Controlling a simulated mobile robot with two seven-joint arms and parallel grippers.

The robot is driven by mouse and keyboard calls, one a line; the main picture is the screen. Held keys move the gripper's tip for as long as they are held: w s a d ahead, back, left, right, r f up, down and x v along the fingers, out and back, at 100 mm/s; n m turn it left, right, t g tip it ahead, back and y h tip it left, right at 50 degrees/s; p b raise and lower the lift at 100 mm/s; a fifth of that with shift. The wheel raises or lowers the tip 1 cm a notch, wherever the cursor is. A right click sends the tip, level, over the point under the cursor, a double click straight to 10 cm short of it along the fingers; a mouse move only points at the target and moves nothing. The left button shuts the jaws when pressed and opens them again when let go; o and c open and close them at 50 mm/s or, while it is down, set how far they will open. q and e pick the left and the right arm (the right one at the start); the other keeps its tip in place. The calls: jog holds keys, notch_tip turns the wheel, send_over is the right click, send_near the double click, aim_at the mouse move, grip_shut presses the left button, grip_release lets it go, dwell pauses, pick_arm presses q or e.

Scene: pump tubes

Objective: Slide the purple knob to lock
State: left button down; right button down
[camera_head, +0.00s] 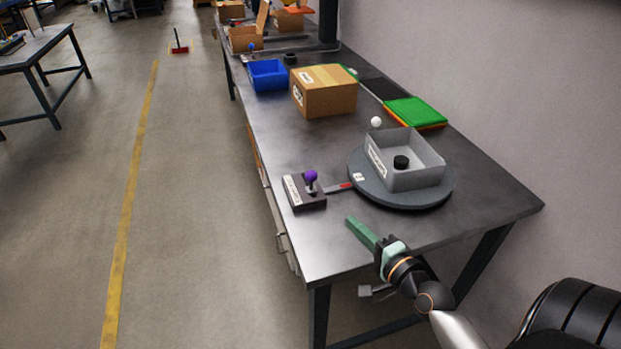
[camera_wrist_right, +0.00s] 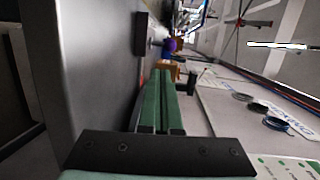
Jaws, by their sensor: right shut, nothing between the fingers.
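The purple knob (camera_head: 311,176) tops a short stem on a dark base box (camera_head: 304,192) with a white label, near the left edge of the table. In the right wrist view the purple knob (camera_wrist_right: 169,46) shows ahead of the fingertips. My right gripper (camera_head: 349,221) has green fingers, is shut and empty, and is over the near part of the table, right of and nearer than the base box, apart from it. In the right wrist view my right gripper's fingers (camera_wrist_right: 161,75) lie side by side. My left gripper is not in view.
A grey round turntable (camera_head: 402,205) with a grey open bin (camera_head: 420,176) stands right of the base box; a red-tipped strip (camera_head: 340,187) lies between them. A cardboard box (camera_head: 324,91) and blue bin (camera_head: 268,75) stand farther back. The table (camera_head: 325,249) is bare at the near left.

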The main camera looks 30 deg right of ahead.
jog(key=shift+w, duration=0.25)
jog(key=shift+s+r, duration=0.1)
send_near(315, 175)
jog(key=w+f, duration=0.2)
jog(key=w, duration=0.2)
jog(key=shift+w+a+f, duration=0.1)
jog(key=shift+w+f, duration=0.1)
jog(key=shift+f, duration=0.2)
jog(key=shift+w+r, duration=0.1)
jog(key=shift+w, duration=0.8)
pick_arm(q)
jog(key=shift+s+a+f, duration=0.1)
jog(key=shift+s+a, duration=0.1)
pick_arm(e)
jog(key=w, duration=0.2)
jog(key=w+d, duration=0.1)
jog(key=w, duration=0.2)
jog(key=shift+d, duration=0.15)
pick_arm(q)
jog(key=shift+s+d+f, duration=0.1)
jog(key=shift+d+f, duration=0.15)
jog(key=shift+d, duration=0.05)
pick_arm(e)
jog(key=shift+s+r, duration=0.1)
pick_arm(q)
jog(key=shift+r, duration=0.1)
